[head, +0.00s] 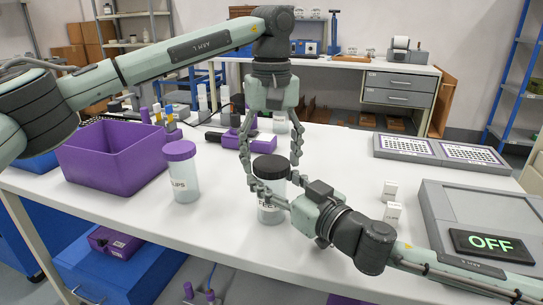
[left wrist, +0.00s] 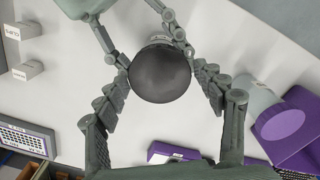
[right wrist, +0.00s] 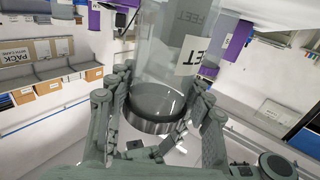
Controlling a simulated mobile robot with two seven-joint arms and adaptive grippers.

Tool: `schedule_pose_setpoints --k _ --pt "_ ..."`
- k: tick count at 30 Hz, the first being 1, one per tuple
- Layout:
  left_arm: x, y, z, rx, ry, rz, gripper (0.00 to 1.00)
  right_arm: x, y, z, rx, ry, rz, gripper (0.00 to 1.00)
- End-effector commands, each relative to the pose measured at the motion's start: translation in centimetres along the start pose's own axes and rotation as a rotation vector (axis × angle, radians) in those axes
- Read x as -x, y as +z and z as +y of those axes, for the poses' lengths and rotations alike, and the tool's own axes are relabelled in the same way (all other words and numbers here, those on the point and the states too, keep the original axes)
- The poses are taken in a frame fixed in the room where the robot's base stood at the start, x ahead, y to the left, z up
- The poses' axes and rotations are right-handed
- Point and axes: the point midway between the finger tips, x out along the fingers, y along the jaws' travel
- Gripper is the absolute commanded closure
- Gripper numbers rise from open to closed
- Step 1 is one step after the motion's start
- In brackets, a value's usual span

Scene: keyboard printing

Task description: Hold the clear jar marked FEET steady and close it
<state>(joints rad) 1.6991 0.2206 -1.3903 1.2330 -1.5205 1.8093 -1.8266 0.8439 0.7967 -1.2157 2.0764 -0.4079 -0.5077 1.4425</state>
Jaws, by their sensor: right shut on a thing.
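The clear jar marked FEET (head: 271,215) stands upright on the white table in the head view. Its label also shows in the right wrist view (right wrist: 189,56). A black lid (head: 270,167) sits at its mouth; whether it is fully seated I cannot tell. My right gripper (head: 272,197) is shut on the jar's body from the right. My left gripper (head: 271,168) points straight down over the jar, fingers on both sides of the lid. In the left wrist view the round lid (left wrist: 160,74) lies between the open fingers, with little gap.
A purple-lidded jar (head: 181,172) stands left of the FEET jar, near a purple bin (head: 110,165). Two small white boxes (head: 391,201) and a grey device reading OFF (head: 489,243) are to the right. A tray with dotted panels (head: 440,151) lies at the back right.

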Motion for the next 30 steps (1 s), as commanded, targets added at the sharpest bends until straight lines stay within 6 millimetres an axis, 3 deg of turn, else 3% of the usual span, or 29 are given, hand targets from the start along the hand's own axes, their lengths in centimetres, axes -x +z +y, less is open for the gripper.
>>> schedule_pose_setpoints --k 3,14,17,30 --pt "0.0 0.0 0.0 0.001 0.000 0.000 0.15 0.0 -0.1 0.0 0.000 0.000 0.001 1.00" --pt "0.5 0.0 0.1 0.002 0.002 0.001 0.15 0.0 -0.1 0.0 0.001 0.001 0.001 1.00" --pt "1.7 0.0 0.1 0.002 0.002 0.003 0.15 0.0 -0.1 0.0 0.000 0.001 0.000 1.00" --pt "10.3 0.0 0.1 0.002 0.002 0.001 0.15 0.0 0.0 0.0 0.001 0.001 0.000 1.00"
